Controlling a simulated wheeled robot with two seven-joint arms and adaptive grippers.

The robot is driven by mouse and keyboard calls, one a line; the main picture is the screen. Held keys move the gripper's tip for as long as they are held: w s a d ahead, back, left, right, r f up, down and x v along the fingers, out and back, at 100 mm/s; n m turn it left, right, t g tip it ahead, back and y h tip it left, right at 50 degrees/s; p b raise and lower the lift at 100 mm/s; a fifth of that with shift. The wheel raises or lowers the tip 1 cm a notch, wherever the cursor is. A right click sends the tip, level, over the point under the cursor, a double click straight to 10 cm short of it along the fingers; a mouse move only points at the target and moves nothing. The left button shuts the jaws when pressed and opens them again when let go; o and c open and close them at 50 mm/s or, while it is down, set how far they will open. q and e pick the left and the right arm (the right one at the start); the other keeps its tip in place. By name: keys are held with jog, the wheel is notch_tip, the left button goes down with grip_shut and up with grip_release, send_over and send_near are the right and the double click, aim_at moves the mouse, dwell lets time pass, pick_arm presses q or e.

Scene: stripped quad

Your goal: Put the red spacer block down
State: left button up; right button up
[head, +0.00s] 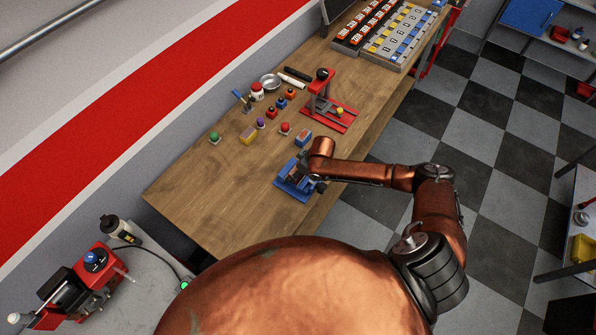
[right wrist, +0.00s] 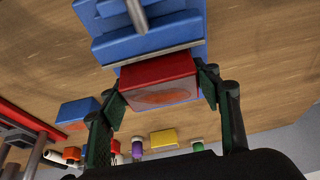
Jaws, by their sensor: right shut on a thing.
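The red spacer block (right wrist: 158,72) is between the two fingers of my right gripper (right wrist: 161,93) in the right wrist view. My right gripper is shut on it, a finger on each side. The block is right against or just in front of the blue fixture (right wrist: 150,47) with a metal edge and rod; I cannot tell whether they touch. In the head view the blue fixture (head: 292,191) sits near the table's front edge, with my right gripper (head: 308,180) over it. The block is not clearly visible there. My left gripper is not in view.
A blue block with an orange face (head: 304,138) lies just behind the fixture. A red toggle press (head: 328,112), a yellow block (head: 248,136) and several coloured knobs stand farther back on the wooden table (head: 200,205). The table's left end is clear.

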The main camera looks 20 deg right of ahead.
jog(key=o, duration=1.6)
jog(key=b+v, duration=0.1)
jog(key=v, duration=1.1)
jog(key=shift+r, duration=0.1)
